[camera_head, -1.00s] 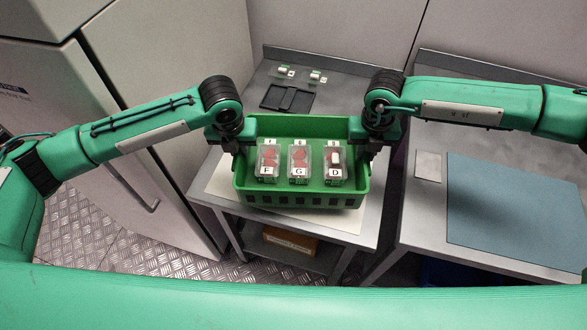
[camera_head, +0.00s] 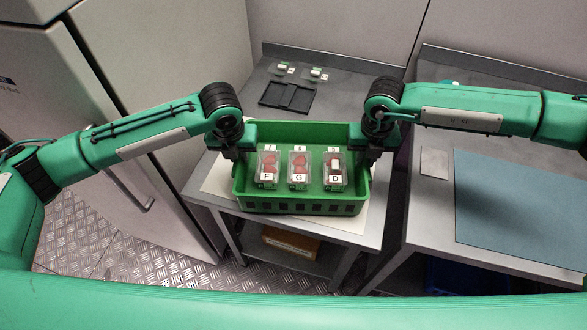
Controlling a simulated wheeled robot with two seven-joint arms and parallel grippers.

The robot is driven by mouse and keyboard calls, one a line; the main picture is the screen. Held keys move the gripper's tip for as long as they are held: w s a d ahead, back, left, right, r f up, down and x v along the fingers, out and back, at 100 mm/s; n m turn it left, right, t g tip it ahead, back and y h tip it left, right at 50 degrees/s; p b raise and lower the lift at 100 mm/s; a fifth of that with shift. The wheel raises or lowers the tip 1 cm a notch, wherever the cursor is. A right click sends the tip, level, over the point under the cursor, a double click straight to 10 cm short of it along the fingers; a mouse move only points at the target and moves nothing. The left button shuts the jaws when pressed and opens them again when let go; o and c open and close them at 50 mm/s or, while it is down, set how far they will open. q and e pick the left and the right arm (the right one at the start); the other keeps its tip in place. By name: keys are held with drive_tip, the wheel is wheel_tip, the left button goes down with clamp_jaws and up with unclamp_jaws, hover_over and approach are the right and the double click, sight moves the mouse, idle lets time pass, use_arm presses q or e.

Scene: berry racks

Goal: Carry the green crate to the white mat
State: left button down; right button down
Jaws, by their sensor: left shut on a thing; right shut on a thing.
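The green crate (camera_head: 300,207) is in the middle of the head view, over the white mat (camera_head: 214,184) on the left table. The mat shows past the crate's left side and a little at its right. I cannot tell whether the crate rests on the mat or hangs just above it. Inside stand several clear boxes with red berries and letter labels. My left gripper (camera_head: 236,156) is shut on the crate's left wall. My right gripper (camera_head: 370,156) is shut on its right wall. My fingertips are partly hidden by the crate's rim.
A black tray (camera_head: 287,96) and two small white-and-green items lie at the back of the left table (camera_head: 345,90). A second table at right bears a blue mat (camera_head: 520,205) and a small grey plate (camera_head: 434,163). A brown box (camera_head: 290,243) sits on the shelf below.

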use_arm(q)
drive_tip(key=shift+a+f, duration=0.15)
drive_tip(key=shift+f, duration=0.2)
use_arm(e)
drive_tip(key=shift+d+f, duration=0.15)
drive_tip(key=shift+f, duration=0.2)
use_arm(q)
drive_tip(key=c, duration=1.5)
unclamp_jaws()
drive_tip(key=shift+r, duration=0.1)
use_arm(e)
drive_tip(key=c, duration=1.5)
unclamp_jaws()
drive_tip(key=shift+r, duration=0.15)
use_arm(q)
drive_tip(key=shift+o, duration=0.9)
use_arm(e)
drive_tip(key=shift+o, duration=0.9)
use_arm(q)
drive_tip(key=shift+r, duration=0.15)
use_arm(e)
drive_tip(key=shift+r, duration=0.25)
use_arm(q)
wheel_tip(320, 180, up, 12)
drive_tip(key=s, duration=0.1)
drive_tip(key=shift+s+f, duration=0.2)
drive_tip(key=shift+s, duration=0.2)
use_arm(e)
wheel_tip(320, 180, up, 12)
drive_tip(key=shift+f, duration=0.2)
